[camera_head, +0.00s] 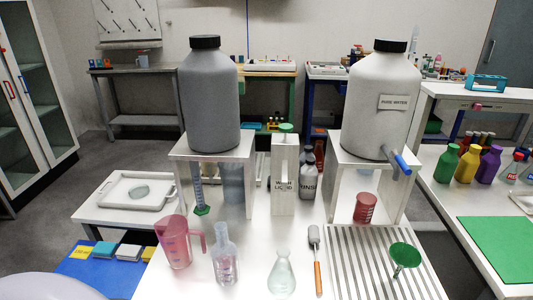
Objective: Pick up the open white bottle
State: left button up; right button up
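No bottle is clearly both white and open here. The large white bottle (376,115) labelled for pure water has a black cap and a blue tap, and stands on a white stand at the right. A clear narrow-necked bottle (224,262) and a clear flask (281,278) stand in front. Neither of my grippers is in view.
A large grey bottle (209,100) stands on the left stand. A pink jug (175,242), a wooden-handled brush (316,258), a red beaker (365,208) and a green funnel (404,257) crowd the front. Colored bottles (467,164) stand on the right table.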

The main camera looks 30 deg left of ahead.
aim_at(224, 254)
jog(key=u, duration=1.4)
